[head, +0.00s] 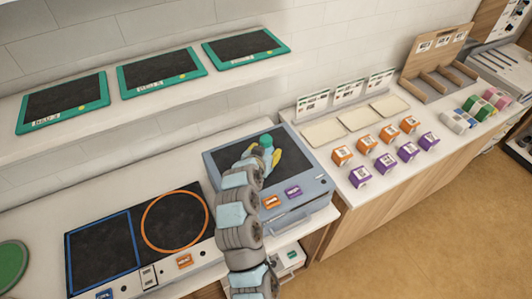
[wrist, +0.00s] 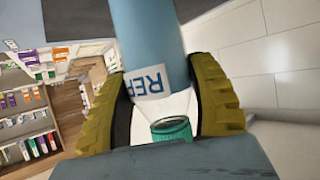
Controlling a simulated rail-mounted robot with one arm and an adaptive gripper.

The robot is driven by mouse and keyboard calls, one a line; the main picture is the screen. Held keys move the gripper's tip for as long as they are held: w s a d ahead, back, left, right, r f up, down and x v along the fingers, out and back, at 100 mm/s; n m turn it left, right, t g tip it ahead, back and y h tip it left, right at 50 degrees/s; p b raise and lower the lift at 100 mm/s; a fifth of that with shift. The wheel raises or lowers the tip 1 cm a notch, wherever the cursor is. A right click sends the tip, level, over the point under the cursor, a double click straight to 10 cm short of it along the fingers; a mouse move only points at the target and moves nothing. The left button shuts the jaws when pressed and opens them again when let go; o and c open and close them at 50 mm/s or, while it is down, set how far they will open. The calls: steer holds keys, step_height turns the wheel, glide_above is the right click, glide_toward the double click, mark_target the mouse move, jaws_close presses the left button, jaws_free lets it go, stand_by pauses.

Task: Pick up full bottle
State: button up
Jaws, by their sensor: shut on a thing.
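My gripper (wrist: 165,112) has two yellow ribbed fingers shut on a bottle (wrist: 146,40), one on each side of it. The bottle has a light blue body, a white label with partly hidden letters, a clear neck and a green cap (wrist: 172,129). In the head view my gripper (head: 264,155) is over the dark top of a blue-grey unit (head: 311,186). The green cap (head: 266,141) shows there between the fingers, while most of the bottle is hidden. I cannot tell whether the bottle touches the dark top.
A shelf at upper left holds three green-rimmed dark trays (head: 160,76). A dark panel (head: 103,252) with a blue square and an orange ring (head: 174,220) lies left. Orange and purple boxes (head: 385,163), pale trays (head: 324,132) and a wooden rack (head: 437,64) stand on the right counter.

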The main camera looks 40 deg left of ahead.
mark_target(264, 146)
step_height(264, 146, up, 4)
steer(key=shift+f+b, duration=0.2)
steer(key=shift+b, duration=0.1)
steer(key=s+d+r+p, duration=0.2)
steer(key=s+r+p, duration=0.3)
steer(key=s+r, duration=0.4)
steer(key=s, duration=0.4)
steer(key=shift+s+d+r, duration=0.15)
steer(key=shift+s+r, duration=0.1)
steer(key=shift+s, duration=0.05)
